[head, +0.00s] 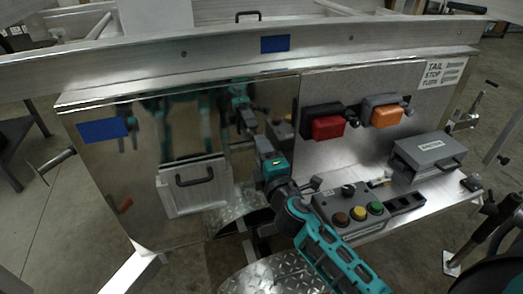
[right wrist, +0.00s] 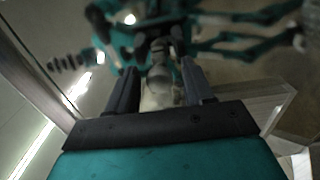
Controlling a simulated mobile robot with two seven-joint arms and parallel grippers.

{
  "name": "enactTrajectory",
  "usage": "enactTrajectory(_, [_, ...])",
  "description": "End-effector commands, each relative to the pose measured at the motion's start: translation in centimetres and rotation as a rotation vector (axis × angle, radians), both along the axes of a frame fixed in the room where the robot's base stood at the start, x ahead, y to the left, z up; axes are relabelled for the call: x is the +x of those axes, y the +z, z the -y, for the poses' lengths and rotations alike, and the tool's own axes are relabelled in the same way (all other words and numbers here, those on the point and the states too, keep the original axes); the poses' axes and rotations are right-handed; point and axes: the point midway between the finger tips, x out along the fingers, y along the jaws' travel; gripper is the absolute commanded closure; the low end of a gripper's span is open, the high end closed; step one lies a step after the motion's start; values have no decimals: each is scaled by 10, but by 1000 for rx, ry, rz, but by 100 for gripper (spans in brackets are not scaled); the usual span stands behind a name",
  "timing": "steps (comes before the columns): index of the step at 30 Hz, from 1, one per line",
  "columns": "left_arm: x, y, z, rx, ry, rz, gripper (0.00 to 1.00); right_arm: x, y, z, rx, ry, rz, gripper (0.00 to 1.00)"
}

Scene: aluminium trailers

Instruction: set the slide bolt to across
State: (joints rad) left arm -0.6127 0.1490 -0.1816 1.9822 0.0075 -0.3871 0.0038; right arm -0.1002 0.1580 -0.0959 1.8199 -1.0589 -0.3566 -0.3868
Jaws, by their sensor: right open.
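My right gripper (head: 262,143) is at the polished front panel (head: 140,170), close to the panel's right side. In the right wrist view its two dark fingers (right wrist: 160,88) stand apart, open. A pale, rounded metal shape (right wrist: 160,80) shows between them, blurred; I cannot tell whether it is the bolt or a reflection. I cannot make out the slide bolt clearly in the head view; the gripper and the panel's reflections cover that area. My left gripper is not in view.
A red lamp (head: 327,127) and an orange lamp (head: 387,116) are on the panel to the right. Below are a control box (head: 340,208) with coloured buttons and a grey lidded box (head: 430,155). A white holder (head: 195,200) with a dark handle is to the left.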

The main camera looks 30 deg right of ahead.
Motion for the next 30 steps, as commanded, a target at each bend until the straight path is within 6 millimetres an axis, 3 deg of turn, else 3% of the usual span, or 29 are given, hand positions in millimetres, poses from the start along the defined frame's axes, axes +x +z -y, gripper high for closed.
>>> enactTrajectory(11, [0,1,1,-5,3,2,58,6,0,1,1,1,0,48])
enactTrajectory(27, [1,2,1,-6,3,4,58,5,0,1,1,0,0,99])
enactTrajectory(30, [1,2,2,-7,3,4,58,5,0,1,1,0,0,100])
